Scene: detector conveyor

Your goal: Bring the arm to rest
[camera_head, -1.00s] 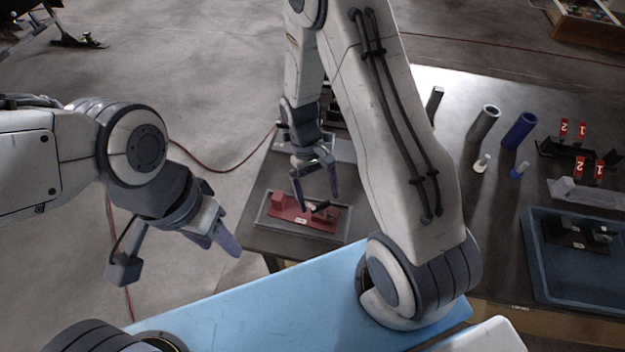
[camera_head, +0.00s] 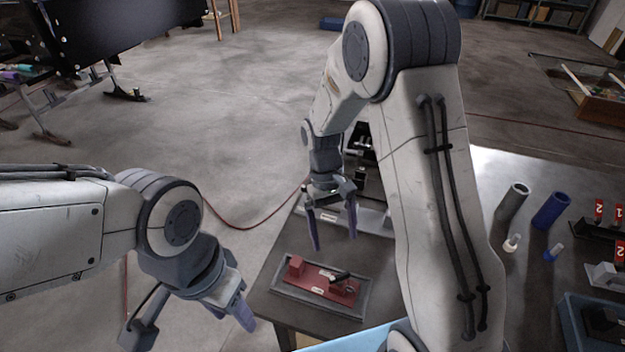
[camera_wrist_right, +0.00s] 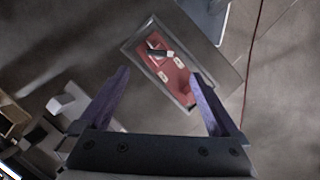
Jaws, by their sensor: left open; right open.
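My right gripper (camera_head: 332,226) is open and empty, pointing down above the near left part of the dark table. Its spread fingers also show in the right wrist view (camera_wrist_right: 162,105), with nothing between them. Below it lies a grey tray (camera_head: 281,290) with a red fixture (camera_head: 310,279) carrying a small black part (camera_head: 341,276). The tray also shows in the right wrist view (camera_wrist_right: 141,54), beyond the fingertips. My left gripper (camera_head: 240,312) is at the lower left, beside the table and apart from it. Its fingers overlap in the view, and it holds nothing visible.
On the table's right stand a grey cylinder (camera_head: 512,203), a blue cylinder (camera_head: 551,210) and two small bottles. A blue bin (camera_head: 568,319) is at the lower right. Another grey tray (camera_head: 372,219) lies behind my right gripper. Open floor surrounds the table's left side.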

